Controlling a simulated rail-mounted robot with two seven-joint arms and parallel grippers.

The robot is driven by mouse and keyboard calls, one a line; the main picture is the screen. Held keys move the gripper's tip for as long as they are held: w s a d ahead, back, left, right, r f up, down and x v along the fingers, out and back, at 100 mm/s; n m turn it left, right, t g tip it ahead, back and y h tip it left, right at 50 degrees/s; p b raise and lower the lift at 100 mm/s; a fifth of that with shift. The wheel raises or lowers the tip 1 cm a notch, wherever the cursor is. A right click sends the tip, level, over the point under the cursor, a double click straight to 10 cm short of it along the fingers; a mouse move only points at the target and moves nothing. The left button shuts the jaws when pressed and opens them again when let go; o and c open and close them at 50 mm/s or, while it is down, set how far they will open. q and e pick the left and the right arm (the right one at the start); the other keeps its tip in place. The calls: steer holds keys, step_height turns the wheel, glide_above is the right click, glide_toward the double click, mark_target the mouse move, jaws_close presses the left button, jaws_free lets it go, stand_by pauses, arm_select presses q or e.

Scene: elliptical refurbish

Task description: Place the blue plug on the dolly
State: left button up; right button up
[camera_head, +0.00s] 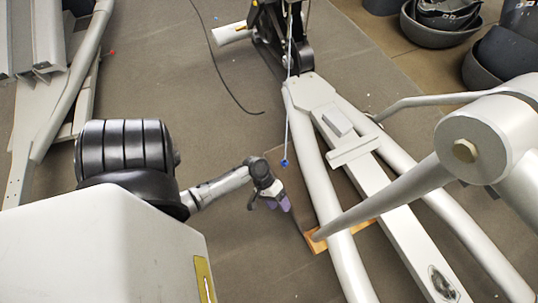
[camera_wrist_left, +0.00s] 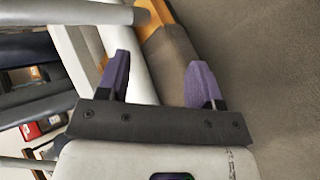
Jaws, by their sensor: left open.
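The blue plug (camera_head: 284,163) is at the lower end of a thin pale cord that runs down from the elliptical's upright. In the head view it appears over or beside the brown dolly's far part; its height is unclear. The dolly (camera_head: 316,242), brown-topped with orange wooden edges, lies under the elliptical's rails, which hide much of it. My left gripper (camera_head: 280,204), with purple fingers, is just below the plug in the picture, apart from it. The left wrist view shows the fingers (camera_wrist_left: 158,72) spread and empty, with the dolly (camera_wrist_left: 168,50) beyond. The plug is not visible there.
The elliptical's grey frame (camera_head: 325,205) and a slanted bar (camera_head: 385,195) stand close right of my left gripper. A black cable (camera_head: 226,80) lies on the floor. Dark bins (camera_head: 440,25) stand at the upper right.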

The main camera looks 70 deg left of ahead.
arm_select(q)
steer(key=s+d+r+m+y, duration=0.2)
steer(key=r+m+y, duration=0.2)
steer(key=r, duration=0.3)
steer(key=s+d+r+m+y, duration=0.2)
steer(key=r+m+y, duration=0.2)
steer(key=r+m, duration=0.2)
steer(key=shift+s+r+y, duration=0.3)
steer(key=shift+s+r, duration=0.05)
steer(key=shift+r, duration=0.55)
